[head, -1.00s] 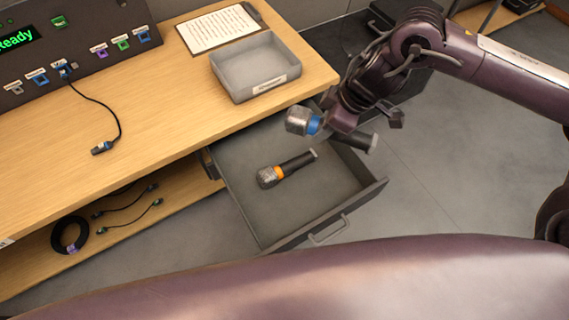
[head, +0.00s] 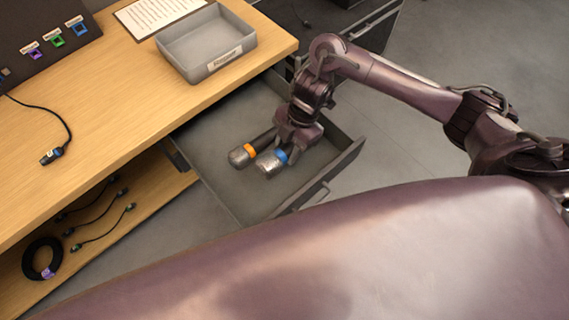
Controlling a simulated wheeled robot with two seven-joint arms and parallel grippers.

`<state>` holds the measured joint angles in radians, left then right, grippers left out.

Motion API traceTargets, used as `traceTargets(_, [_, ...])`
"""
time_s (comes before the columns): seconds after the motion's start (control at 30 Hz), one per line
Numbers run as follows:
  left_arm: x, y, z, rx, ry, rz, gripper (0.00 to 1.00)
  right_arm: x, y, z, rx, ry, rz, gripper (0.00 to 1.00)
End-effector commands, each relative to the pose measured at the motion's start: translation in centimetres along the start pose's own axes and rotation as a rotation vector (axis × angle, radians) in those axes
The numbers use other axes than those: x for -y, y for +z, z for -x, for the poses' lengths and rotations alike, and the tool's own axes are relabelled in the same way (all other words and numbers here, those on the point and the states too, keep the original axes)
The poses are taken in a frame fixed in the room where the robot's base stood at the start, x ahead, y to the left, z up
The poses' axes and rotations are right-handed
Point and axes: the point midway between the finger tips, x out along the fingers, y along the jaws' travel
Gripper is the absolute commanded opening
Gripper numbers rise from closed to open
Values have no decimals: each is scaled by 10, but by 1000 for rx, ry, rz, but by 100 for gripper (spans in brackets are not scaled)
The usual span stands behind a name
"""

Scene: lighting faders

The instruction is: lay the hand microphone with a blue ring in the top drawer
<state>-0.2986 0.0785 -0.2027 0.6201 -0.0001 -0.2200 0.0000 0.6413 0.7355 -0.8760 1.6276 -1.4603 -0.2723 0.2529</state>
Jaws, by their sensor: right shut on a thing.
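The hand microphone with a blue ring (head: 270,162) is in my right gripper (head: 290,147), low inside the open top drawer (head: 222,185). Its silver head points to the lower left, and its handle is mostly hidden by the gripper. I cannot tell whether it touches the drawer floor. A second hand microphone with an orange ring (head: 243,155) lies in the drawer just to the left, nearly parallel and very close. My right gripper is shut on the blue-ringed microphone. My left gripper is not in view.
A grey labelled tray (head: 208,45) stands on the wooden desk (head: 120,95) above the drawer. A patch panel (head: 40,40) and a loose cable plug (head: 50,156) are at left. Cables and a black coil (head: 42,258) lie on the shelf below. The drawer's front right is clear.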

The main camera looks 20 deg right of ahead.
Motion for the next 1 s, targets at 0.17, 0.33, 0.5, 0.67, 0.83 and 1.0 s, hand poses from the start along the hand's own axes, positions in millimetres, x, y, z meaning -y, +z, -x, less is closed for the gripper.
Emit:
traceTargets(0.17, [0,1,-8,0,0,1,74,0,14,-36,-2,-1,-2,7])
traceTargets(0.33, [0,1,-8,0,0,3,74,-1,19,-48,-1,1,-1,7])
traceTargets(0.5, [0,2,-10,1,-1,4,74,0,28,-71,-1,-2,-3,7])
traceTargets(0.67, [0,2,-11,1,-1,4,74,-1,34,-85,0,2,0,7])
traceTargets(0.83, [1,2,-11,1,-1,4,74,-1,34,-86,0,2,1,7])
traceTargets(1.0, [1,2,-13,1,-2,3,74,-1,35,-88,0,2,1,7])
